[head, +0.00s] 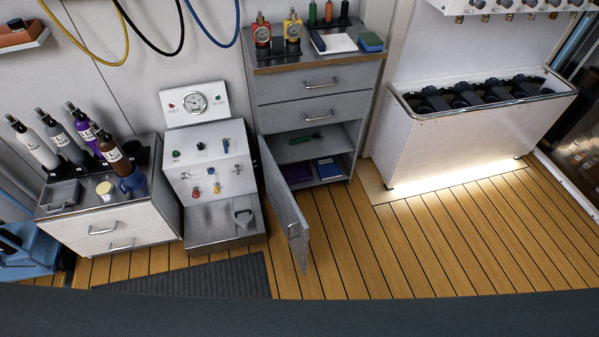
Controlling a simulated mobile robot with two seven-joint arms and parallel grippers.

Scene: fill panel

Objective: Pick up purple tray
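A flat purple item (297,172), which looks like the purple tray, lies on the bottom shelf of the open grey cabinet (318,104). The cabinet door (284,205) stands swung open toward the front, close to the item's left side. A dark blue box-like item (327,168) sits to its right on the same shelf. The inside is shaded, so the item's exact shape is hard to tell. Neither of my grippers shows in the head view.
A control panel unit (212,170) and a low cabinet with bottles (108,215) stand left. A white tank rack (470,135) stands right. The wooden floor (370,245) before the cabinet is clear. A dark mat (190,278) lies front left.

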